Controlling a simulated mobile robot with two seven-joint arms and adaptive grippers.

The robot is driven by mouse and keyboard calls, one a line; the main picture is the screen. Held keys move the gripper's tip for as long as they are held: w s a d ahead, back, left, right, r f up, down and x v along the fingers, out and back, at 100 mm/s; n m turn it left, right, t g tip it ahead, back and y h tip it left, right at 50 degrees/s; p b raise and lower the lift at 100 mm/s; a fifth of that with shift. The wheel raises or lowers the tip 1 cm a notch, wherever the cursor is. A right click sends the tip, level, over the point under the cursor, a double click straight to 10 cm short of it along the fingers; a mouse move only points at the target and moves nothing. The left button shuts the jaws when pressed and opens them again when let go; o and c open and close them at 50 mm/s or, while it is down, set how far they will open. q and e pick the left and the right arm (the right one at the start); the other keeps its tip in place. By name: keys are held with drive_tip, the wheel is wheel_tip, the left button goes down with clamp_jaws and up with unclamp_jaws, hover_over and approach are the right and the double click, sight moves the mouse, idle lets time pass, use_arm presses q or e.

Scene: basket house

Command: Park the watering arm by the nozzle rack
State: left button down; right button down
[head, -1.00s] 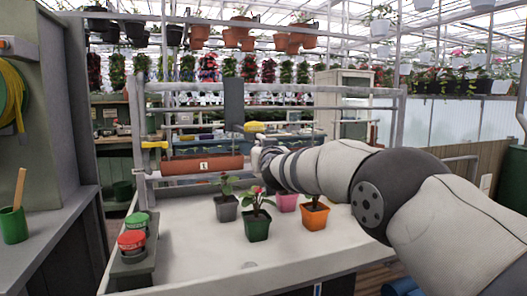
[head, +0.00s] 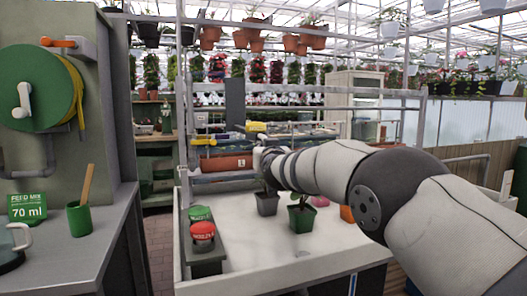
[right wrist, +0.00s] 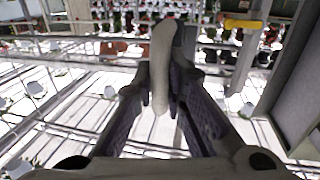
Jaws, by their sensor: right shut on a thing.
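My right gripper (right wrist: 160,88) is shut on a pale rounded bar (right wrist: 162,50) in the right wrist view; I cannot tell whether this bar belongs to the watering arm. In the head view my right arm reaches left over the bench and its hand hides what it holds. A dark stand (head: 207,262) with a green cap (head: 200,213) and a red cap (head: 203,231) is at the bench's left edge, apparently the nozzle rack. A grey rail frame (head: 300,91) with a yellow lever (head: 203,141) rises behind the bench (head: 255,262). My left gripper is out of view.
An orange pot (head: 347,213) is partly hidden. At left, a counter (head: 90,240) holds a green cup (head: 79,219). A narrow floor gap (head: 160,255) separates counter and bench.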

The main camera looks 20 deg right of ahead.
drive_tip(key=shift+a+f, duration=0.25)
drive_tip(key=shift+f, duration=0.15)
drive_tip(key=c, duration=1.7)
unclamp_jaws()
drive_tip(key=shift+o, duration=0.5)
drive_tip(key=shift+a+r, duration=0.1)
drive_tip(key=shift+r, duration=0.15)
drive_tip(key=shift+s, duration=0.25)
drive_tip(key=s+a, duration=0.1)
drive_tip(key=s, duration=1)
drive_tip(key=shift+s+a, duration=0.15)
drive_tip(key=shift+s, duration=0.1)
